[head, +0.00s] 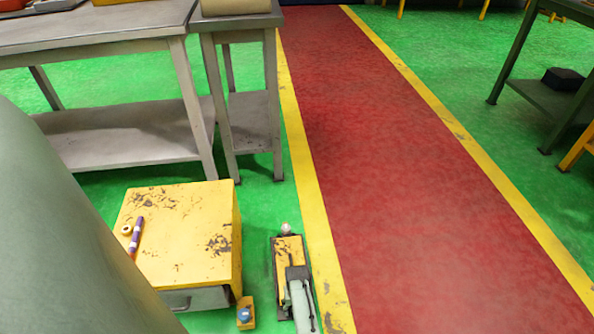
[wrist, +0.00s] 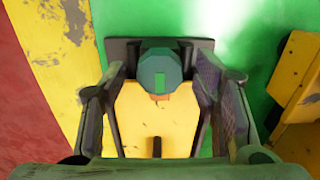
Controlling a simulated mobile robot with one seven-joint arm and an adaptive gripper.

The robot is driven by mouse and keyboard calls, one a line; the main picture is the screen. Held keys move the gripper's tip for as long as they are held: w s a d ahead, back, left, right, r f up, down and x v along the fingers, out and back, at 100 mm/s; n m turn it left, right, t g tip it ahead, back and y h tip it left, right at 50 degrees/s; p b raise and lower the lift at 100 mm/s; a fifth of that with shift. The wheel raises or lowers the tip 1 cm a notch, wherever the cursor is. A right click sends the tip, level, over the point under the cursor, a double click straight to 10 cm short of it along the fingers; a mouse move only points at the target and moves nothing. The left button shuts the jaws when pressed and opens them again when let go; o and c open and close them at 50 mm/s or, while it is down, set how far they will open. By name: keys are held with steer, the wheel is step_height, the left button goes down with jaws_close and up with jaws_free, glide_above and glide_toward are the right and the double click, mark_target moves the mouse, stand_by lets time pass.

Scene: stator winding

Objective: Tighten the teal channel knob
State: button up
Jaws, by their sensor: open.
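The teal channel knob (wrist: 159,72) is faceted, with a lighter green rectangular mark on its face. It sits at the top of a yellow plate on a dark base in the wrist view. My gripper (wrist: 159,62) is open, with one finger on each side of the knob. Gaps show beside the knob, and I cannot tell the height of the fingertips against it. In the head view my gripper (head: 298,275) is over the near part of the yellow fixture (head: 289,250). The teal knob cannot be made out there, seemingly hidden by my gripper.
A pale round knob (head: 286,229) stands at the fixture's far end. A worn yellow cabinet (head: 185,235) is to the left, carrying a purple marker (head: 136,236) and a tape roll (head: 126,229). A small yellow block with a blue knob (head: 244,315) is near. The red walkway (head: 420,200) is clear.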

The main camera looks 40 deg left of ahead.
steer(key=c, duration=1.1)
steer(key=shift+n, duration=0.5)
steer(key=shift+c, duration=0.2)
steer(key=o, duration=1.1)
steer(key=shift+o, duration=0.2)
